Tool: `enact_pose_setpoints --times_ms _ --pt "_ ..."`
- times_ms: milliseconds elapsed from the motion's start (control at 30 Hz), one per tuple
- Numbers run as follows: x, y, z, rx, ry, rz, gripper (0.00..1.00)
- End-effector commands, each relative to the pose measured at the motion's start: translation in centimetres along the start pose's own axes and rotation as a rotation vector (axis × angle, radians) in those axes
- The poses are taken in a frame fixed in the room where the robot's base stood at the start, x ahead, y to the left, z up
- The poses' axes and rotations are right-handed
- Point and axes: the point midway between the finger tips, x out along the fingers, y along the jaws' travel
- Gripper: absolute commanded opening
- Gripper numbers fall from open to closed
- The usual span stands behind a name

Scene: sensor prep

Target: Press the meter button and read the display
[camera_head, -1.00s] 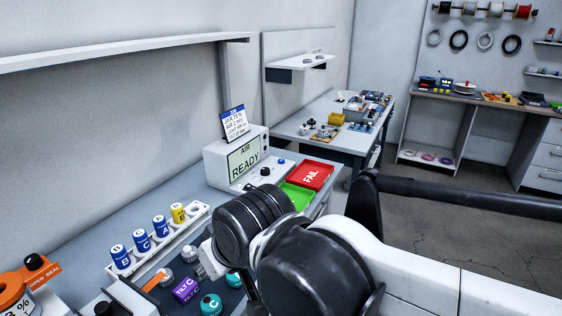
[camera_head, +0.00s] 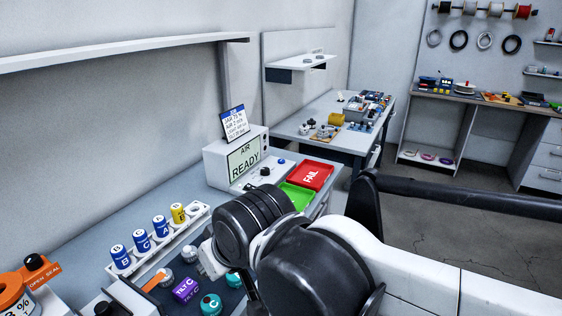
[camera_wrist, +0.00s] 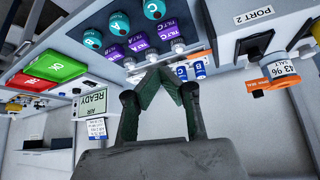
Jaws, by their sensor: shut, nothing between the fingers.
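A white box meter (camera_head: 215,167) stands against the wall on the bench, its display (camera_head: 244,158) reading "AIR READY". A blue button (camera_head: 281,161) and a black knob (camera_head: 265,171) sit at its front; I cannot tell which is the meter button. The display also shows upside down in the wrist view (camera_wrist: 91,104), at the left. My gripper (camera_wrist: 165,75) is shut and empty in the wrist view. Its green-padded fingertips appear near the white fittings and blue-labelled vials, well to the side of the meter. In the head view my own arm hides the fingers.
A green tray (camera_head: 297,198) and a red FAIL tray (camera_head: 311,177) lie beside the meter. A rack (camera_head: 196,213) holds blue- and yellow-labelled vials. Purple TILT C (camera_head: 186,289) and teal C (camera_head: 210,305) pieces stand in front. An orange-collared jar (camera_wrist: 280,68) and PORT 2 box (camera_wrist: 231,24) are close by.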

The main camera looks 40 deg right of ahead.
Motion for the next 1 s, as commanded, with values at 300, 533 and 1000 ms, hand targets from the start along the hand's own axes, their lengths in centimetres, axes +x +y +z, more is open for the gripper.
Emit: enact_pose_setpoints --times_ms 300,533,1000 --pt "0.0 0.0 0.0 0.0 0.0 0.0 0.0" --pt "-0.1 0.1 -0.4 0.005 0.0 0.0 0.0" --pt "0.0 3.1 -10.8 0.127 0.003 0.0 0.0"
